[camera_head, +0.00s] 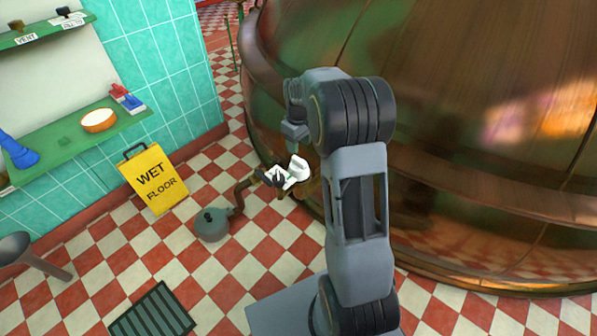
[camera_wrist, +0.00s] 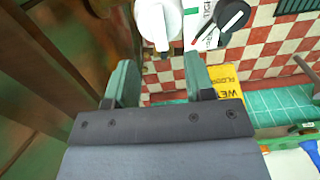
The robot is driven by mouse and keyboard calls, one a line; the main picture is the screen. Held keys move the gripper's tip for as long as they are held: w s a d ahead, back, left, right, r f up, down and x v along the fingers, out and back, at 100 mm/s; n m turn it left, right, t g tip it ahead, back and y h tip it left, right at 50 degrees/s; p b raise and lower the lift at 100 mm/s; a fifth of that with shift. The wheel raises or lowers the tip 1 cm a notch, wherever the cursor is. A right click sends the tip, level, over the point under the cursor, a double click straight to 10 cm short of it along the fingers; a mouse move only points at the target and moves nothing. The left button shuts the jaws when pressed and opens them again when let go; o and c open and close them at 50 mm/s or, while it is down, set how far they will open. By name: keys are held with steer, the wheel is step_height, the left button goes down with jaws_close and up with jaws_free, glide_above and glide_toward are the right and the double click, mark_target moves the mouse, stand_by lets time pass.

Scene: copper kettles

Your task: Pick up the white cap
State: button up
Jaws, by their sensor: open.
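The white cap (camera_head: 300,168) is a rounded white piece beside the copper kettle, at the end of a white plate (camera_head: 276,174) with a dark knob. In the wrist view the cap (camera_wrist: 158,18) is round with a narrow white tab pointing toward my gripper. The plate (camera_wrist: 194,16), with green and red marks, and a black knob (camera_wrist: 233,15) with a white pointer lie to its right. My gripper (camera_wrist: 160,62) is open, and the tab shows between its fingertips. I cannot tell whether they touch. In the head view my gripper (camera_head: 295,134) hangs just above the cap.
The large copper kettle (camera_head: 450,130) stands close on the right. A brown pipe (camera_head: 239,195) and a grey-green pot (camera_head: 212,225) stand lower left of the cap. A yellow wet-floor sign (camera_head: 156,180), green shelves (camera_head: 62,140) and a floor grate (camera_head: 152,314) are farther left.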

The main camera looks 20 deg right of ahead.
mark_target(299, 159)
steer(key=shift+f+b, duration=1.6)
steer(key=shift+f, duration=2.4)
steer(key=shift+c, duration=0.2)
steer(key=shift+r, duration=0.1)
jaws_close()
